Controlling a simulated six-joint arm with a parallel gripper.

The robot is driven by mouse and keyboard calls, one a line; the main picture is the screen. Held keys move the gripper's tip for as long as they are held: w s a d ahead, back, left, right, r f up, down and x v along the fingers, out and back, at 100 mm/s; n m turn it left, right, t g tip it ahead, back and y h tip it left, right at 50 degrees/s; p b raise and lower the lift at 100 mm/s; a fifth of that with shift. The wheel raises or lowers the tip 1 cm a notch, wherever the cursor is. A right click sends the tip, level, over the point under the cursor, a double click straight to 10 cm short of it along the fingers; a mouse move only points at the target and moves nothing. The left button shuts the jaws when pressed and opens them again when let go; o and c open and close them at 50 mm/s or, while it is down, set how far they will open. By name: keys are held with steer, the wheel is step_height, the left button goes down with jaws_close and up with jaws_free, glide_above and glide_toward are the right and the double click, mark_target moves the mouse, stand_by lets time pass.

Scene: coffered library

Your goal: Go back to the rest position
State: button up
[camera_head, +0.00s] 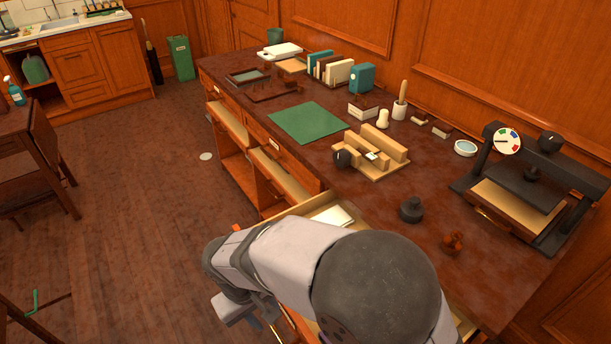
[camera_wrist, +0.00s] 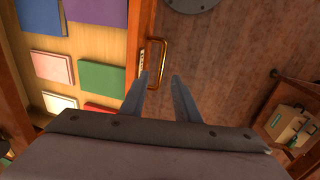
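My gripper (camera_wrist: 160,95) shows in the wrist view with its two fingers apart and nothing between them. A brass drawer handle (camera_wrist: 153,62) on a wooden drawer front is just ahead of the fingertips, closest to the left finger; I cannot tell whether they touch. The open drawer (camera_wrist: 43,12) holds several coloured books or pads, among them a green one (camera_wrist: 103,77) and a pink one (camera_wrist: 52,67). In the head view my arm reaches over the open drawer (camera_head: 298,209) at the desk's front, and the fingers are hidden there.
The long desk (camera_head: 440,190) carries a green mat (camera_head: 308,122), a wooden jig (camera_head: 370,155), a dark knob-like weight (camera_head: 411,209) and a press (camera_head: 530,180) at the right. More drawers stand open along its front (camera_head: 280,175). The floor (camera_head: 150,190) left of the desk is largely clear.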

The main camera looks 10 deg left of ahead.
steer(key=w+d+r+m+p, duration=0.1)
steer(key=w+d+r, duration=0.1)
steer(key=d, duration=0.3)
steer(key=w+d+r+m+p, duration=0.1)
steer(key=w+d+r, duration=0.1)
steer(key=d, duration=0.3)
steer(key=s+d+r+m+p, duration=0.1)
steer(key=s+d+r+m, duration=0.1)
steer(key=d, duration=0.8)
steer(key=s+d+r+m+g+y+p, duration=0.1)
steer(key=s+d+m, duration=0.3)
steer(key=d, duration=0.6)
steer(key=shift+d+r+m+p, duration=0.25)
steer(key=shift+r+m+p, duration=0.2)
steer(key=shift+r+m, duration=0.05)
